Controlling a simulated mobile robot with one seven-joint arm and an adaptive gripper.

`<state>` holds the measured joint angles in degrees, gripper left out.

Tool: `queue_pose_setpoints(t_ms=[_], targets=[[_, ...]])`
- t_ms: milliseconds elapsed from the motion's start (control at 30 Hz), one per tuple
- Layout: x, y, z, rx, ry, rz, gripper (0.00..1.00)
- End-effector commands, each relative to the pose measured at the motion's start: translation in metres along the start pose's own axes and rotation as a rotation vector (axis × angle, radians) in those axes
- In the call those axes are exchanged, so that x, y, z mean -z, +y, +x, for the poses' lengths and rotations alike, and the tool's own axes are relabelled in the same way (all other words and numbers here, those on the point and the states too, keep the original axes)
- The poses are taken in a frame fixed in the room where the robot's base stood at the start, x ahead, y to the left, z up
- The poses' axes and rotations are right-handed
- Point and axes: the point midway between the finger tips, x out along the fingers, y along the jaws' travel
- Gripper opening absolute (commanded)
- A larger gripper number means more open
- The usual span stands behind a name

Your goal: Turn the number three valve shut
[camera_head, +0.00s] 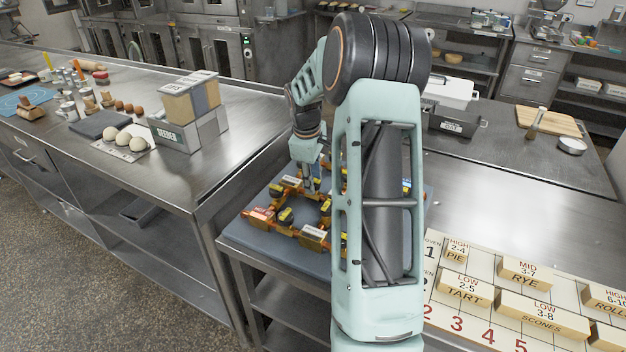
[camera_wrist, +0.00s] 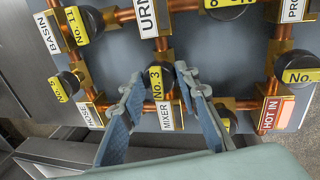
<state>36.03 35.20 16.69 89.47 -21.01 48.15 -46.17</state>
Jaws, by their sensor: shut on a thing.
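The number three valve (camera_wrist: 157,83) has a dark round knob with a yellow "No. 3" tag, its lettering running up the picture in the wrist view. My gripper (camera_wrist: 161,86) has one finger on each side of this knob and is shut on it. A white "MIXER" label (camera_wrist: 166,118) sits on the pipe just below the valve. In the head view my gripper (camera_head: 308,184) reaches down to the pipe board (camera_head: 262,243), and my arm hides part of the board. The valve itself cannot be made out clearly there.
Copper pipes carry neighbouring valves close by: No. 1 (camera_wrist: 78,26) at upper left, another yellow-tagged one (camera_wrist: 62,88) at left, and one at right (camera_wrist: 301,75). The "HOT IN" label (camera_wrist: 275,114) is at lower right. A label board (camera_head: 475,265) lies right of my arm.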

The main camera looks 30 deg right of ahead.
Motion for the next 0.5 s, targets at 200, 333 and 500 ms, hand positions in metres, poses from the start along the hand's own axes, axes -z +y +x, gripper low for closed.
queue_pose_setpoints(t_ms=[200, 333, 500], targets=[[0.0021, 0.0, 0.0, -0.001, -0.029, 0.136, 0.05], [0.0032, -0.0001, 0.0001, -0.001, -0.052, 0.249, 0.05], [0.0037, 0.0005, -0.0005, -0.001, -0.085, 0.408, 0.05]])
